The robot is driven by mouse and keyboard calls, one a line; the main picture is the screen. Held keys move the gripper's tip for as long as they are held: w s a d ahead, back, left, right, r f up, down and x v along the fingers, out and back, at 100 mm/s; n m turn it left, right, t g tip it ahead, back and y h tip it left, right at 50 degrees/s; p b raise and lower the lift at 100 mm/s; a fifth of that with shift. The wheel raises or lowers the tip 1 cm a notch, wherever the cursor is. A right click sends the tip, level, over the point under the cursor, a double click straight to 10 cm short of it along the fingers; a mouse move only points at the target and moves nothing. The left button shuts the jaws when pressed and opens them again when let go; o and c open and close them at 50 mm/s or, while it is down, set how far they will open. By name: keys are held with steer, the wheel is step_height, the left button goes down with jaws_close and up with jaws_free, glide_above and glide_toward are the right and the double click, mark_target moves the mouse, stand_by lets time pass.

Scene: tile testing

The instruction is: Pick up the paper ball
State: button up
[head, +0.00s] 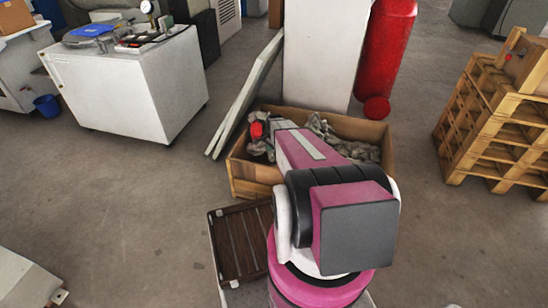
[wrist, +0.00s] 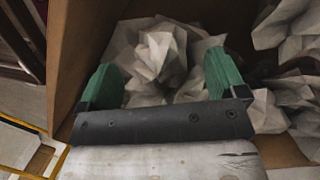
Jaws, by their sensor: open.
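In the wrist view, my gripper (wrist: 160,85) is open, with its two green fingers spread apart. A crumpled, pale paper ball (wrist: 158,52) lies just ahead of and between the fingers, among other crumpled paper in a brown box. I cannot tell whether a finger touches it. The same box (head: 245,178) shows in the head view, with crumpled grey paper (head: 368,151) inside at the right. My arm hides the middle of the box there, and the gripper cannot be made out.
The box's left wall (wrist: 82,50) is close to the left finger. More crumpled paper (wrist: 285,25) lies at the right. In the head view, a white panel (head: 247,95) leans beside the box, a red cylinder (head: 386,45) stands behind it, and wooden pallets (head: 480,125) are stacked at the right.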

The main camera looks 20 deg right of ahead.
step_height(320, 180, down, 2)
steer(key=shift+s, duration=0.15)
steer(key=c, duration=1)
steer(key=shift+r, duration=0.2)
